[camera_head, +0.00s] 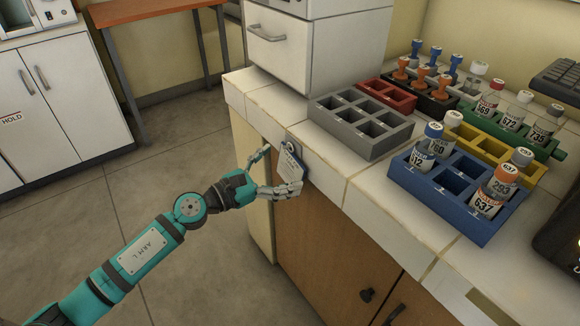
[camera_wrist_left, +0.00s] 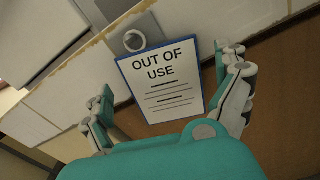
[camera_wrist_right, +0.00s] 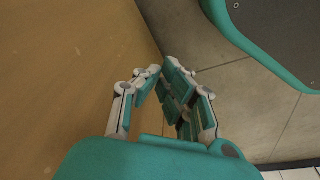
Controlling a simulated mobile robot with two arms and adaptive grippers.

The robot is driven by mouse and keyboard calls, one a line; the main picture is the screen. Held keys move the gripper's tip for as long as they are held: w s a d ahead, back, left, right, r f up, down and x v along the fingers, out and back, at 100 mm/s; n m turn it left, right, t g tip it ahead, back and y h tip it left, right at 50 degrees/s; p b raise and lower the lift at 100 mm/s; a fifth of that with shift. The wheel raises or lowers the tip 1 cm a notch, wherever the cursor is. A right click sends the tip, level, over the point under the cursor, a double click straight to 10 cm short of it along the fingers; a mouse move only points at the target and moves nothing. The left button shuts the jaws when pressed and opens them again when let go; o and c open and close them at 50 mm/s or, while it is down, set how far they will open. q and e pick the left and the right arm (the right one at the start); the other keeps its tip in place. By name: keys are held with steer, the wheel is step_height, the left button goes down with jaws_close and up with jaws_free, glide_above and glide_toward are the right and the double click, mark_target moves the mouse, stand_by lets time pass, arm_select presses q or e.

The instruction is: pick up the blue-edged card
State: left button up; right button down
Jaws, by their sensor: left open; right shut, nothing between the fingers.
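The blue-edged card (camera_wrist_left: 165,88) reads "OUT OF USE" and hangs by a ring from a grey plate (camera_wrist_left: 136,38) on the front edge of the counter. In the head view the card (camera_head: 291,167) is partly hidden by my fingers. My left gripper (camera_head: 277,173) is open, with one finger on each side of the card; in the left wrist view its fingers (camera_wrist_left: 172,82) stand apart from the card's side edges. My right gripper (camera_wrist_right: 161,72) is shut and empty, low near a brown panel; it is out of the head view.
On the tiled counter (camera_head: 385,205) stand a grey rack (camera_head: 360,125), a red rack (camera_head: 385,96), and blue (camera_head: 455,217), yellow and green racks with several labelled vials. A white cabinet unit (camera_head: 310,45) stands at the counter's back left. Brown doors (camera_head: 320,250) lie below.

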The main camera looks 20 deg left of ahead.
arm_select(q)
steer(key=shift+x, duration=1.35)
steer(key=c, duration=0.6)
steer(key=shift+c, duration=0.2)
arm_select(e)
steer(key=shift+s+d+f, duration=0.1)
steer(key=shift+s+f, duration=0.35)
steer(key=shift+f, duration=0.4)
arm_select(q)
steer(key=shift+r, duration=0.15)
steer(key=shift+r+p, duration=0.2)
steer(key=shift+p, duration=0.1)
steer(key=shift+s+a+f, duration=0.2)
steer(key=shift+s+a, duration=0.15)
steer(key=shift+s, duration=0.05)
steer(key=b+v, duration=0.4)
steer(key=v, duration=1.3)
steer(key=shift+r, duration=0.2)
arm_select(e)
step_height(320, 180, up, 14)
steer(key=w, duration=0.2)
steer(key=shift+w+f+t, duration=0.15)
steer(key=shift+w+t, duration=0.2)
steer(key=shift+t, duration=0.05)
